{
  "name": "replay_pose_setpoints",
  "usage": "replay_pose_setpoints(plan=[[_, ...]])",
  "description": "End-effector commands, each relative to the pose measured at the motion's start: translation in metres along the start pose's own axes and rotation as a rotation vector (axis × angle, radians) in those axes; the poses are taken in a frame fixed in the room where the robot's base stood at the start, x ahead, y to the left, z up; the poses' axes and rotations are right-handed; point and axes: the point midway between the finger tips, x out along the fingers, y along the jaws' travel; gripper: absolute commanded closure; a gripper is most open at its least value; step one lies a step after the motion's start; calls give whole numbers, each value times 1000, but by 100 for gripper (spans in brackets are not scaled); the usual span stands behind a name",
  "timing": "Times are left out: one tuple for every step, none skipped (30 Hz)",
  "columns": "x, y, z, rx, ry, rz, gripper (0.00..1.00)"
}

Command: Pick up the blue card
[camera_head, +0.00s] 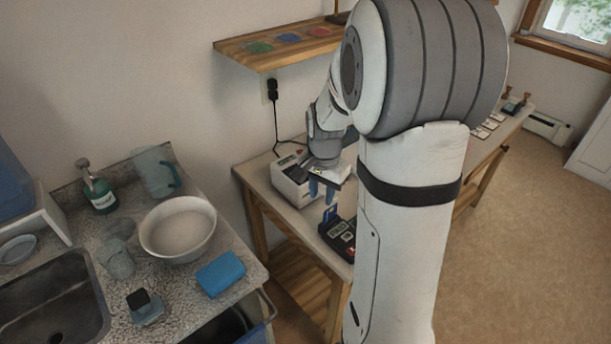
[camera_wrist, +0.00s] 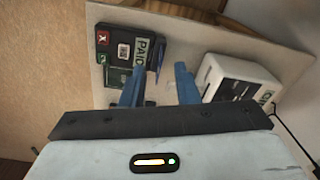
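The blue card (camera_head: 330,213) stands upright at the back end of a dark card terminal (camera_head: 342,236) on the wooden table. In the wrist view the card (camera_wrist: 157,54) shows as a thin blue edge beside the terminal (camera_wrist: 128,46), whose screen reads PAID. My gripper (camera_head: 322,190) has blue fingers pointing down, above and close to the card. In the wrist view my gripper (camera_wrist: 161,85) is open with a clear gap and nothing held between the fingers. The card's edge appears just beyond the left finger; whether they touch I cannot tell.
A white receipt printer (camera_head: 291,182) stands close to the left of my gripper; it also shows in the wrist view (camera_wrist: 238,80). A wooden shelf (camera_head: 275,48) hangs above. A counter at left holds a white bowl (camera_head: 178,228) and a blue sponge (camera_head: 221,273).

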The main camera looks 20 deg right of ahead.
Motion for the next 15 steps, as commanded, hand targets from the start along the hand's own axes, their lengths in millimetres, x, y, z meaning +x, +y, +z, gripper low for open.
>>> replay_pose_setpoints(plan=[[10, 0, -14, 70, -14, 13, 72], [16, 0, -21, 108, -18, 17, 72], [23, 0, -29, 151, -23, 23, 72], [28, 0, -34, 181, -26, 26, 72], [33, 0, -38, 206, -29, 30, 72], [38, 1, -43, 234, -32, 33, 72], [41, 1, -46, 252, -33, 35, 72], [43, 1, -48, 265, -34, 36, 72], [47, 1, -50, 279, -35, 38, 72], [50, 1, -51, 286, -36, 39, 72], [52, 2, -52, 292, -37, 40, 72], [57, 2, -52, 295, -38, 41, 72], [60, 2, -52, 296, -38, 41, 72], [64, 2, -52, 296, -38, 41, 72], [68, 2, -51, 295, -38, 41, 72]])
